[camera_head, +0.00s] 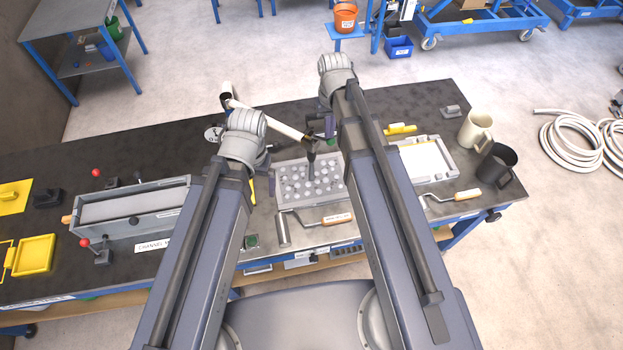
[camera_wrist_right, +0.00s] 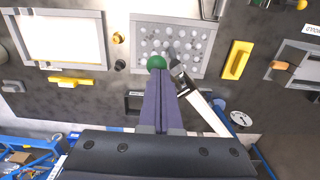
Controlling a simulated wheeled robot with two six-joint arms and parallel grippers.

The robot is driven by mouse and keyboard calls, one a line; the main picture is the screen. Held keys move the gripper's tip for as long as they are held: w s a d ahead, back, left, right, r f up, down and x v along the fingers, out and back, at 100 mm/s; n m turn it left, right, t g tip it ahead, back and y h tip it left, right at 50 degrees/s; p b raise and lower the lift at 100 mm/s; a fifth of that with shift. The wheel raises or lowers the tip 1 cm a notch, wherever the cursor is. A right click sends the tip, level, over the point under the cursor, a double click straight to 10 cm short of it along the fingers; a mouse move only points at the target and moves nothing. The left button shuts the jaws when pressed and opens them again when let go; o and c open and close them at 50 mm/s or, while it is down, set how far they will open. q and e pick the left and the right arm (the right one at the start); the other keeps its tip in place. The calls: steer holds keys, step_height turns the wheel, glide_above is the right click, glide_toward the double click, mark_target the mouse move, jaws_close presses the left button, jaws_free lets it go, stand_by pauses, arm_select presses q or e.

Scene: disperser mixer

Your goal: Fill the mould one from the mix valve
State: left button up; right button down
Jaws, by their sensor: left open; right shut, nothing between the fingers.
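The mix valve's pale pipe (camera_head: 270,122) slants over the table and ends in a dark nozzle (camera_head: 311,158) above a grey studded mould (camera_head: 283,200). In the right wrist view the pipe (camera_wrist_right: 207,112) and the studded mould (camera_wrist_right: 205,22) show too. A green ball knob (camera_wrist_right: 156,62) sits by the nozzle. My right gripper (camera_wrist_right: 159,78) is shut and empty, its fingertips at the knob; whether they touch is unclear. I cannot read which mould is numbered one.
A long channel mould (camera_head: 128,227) stands at left. A tray mould with a pale face (camera_head: 424,158) lies at right. A roller (camera_head: 284,230), a trowel (camera_head: 466,194), a cream jug (camera_head: 475,128) and a black jug (camera_head: 497,164) crowd the table. The back left is clear.

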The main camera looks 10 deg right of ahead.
steer(key=shift+r, duration=0.1)
stand_by(0.3)
step_height(320, 180, up, 7)
steer(key=p, duration=0.7)
steer(key=shift+f, duration=0.2)
steer(key=s+a+f+n+b, duration=0.1)
steer(key=s+a+f+b, duration=0.2)
steer(key=f+b, duration=0.4)
steer(key=s+a+f+n+b, duration=0.1)
steer(key=s+a+f+b, duration=0.3)
steer(key=s+f+b, duration=0.2)
steer(key=s+a+f+n+h+b, duration=0.1)
steer(key=s+a+f+b, duration=0.2)
steer(key=s+f+b, duration=0.2)
step_height(320, 180, down, 3)
steer(key=b, duration=0.3)
steer(key=shift+s+a+b, duration=0.2)
steer(key=shift+a+b, duration=0.05)
steer(key=shift+b, duration=0.05)
steer(key=shift+f, duration=0.1)
